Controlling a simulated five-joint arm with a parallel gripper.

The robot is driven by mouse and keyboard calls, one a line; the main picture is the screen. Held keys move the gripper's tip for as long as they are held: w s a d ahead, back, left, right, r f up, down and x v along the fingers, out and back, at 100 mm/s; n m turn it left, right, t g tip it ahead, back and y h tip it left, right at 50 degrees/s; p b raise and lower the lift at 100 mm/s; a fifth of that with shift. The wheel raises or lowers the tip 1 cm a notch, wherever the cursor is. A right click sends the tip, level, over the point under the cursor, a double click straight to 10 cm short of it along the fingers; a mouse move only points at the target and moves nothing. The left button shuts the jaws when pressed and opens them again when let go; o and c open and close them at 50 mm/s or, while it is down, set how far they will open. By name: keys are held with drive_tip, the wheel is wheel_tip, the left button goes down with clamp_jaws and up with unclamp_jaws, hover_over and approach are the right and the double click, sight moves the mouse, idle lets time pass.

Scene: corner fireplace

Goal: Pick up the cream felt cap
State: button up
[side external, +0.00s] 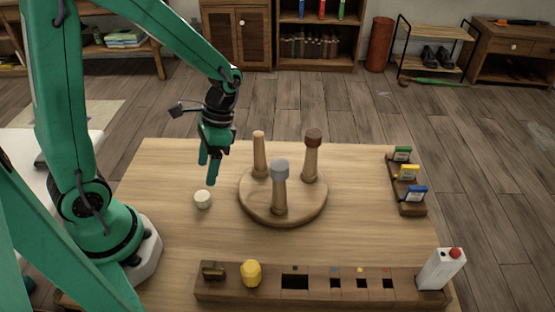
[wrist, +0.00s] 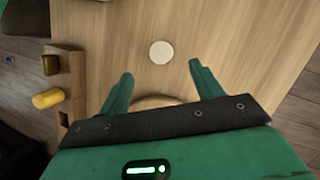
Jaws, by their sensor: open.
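The cream felt cap (side external: 203,199) is a small, pale, round piece on the wooden table, left of the round peg stand. It also shows in the wrist view (wrist: 161,52) as a flat pale disc, ahead of and between the fingertips. My gripper (side external: 209,174) is above the table, just above and slightly right of the cap in the side view. In the wrist view its two green fingers (wrist: 160,72) are spread apart with nothing between them. The cap is apart from both fingers.
The round stand (side external: 258,213) holds upright pegs, one with a grey cap (side external: 280,166) and one with a brown cap (side external: 313,137). A slotted wooden rack (side external: 320,298) runs along the front with a yellow piece (side external: 251,273). Small coloured boxes (side external: 408,173) stand at right.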

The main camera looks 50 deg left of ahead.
sight(201, 195)
drive_tip(key=shift+f, duration=0.1)
drive_tip(key=shift+x, duration=1.2)
drive_tip(key=shift+s+f, duration=0.1)
drive_tip(key=shift+x, duration=2.45)
drive_tip(key=c, duration=1)
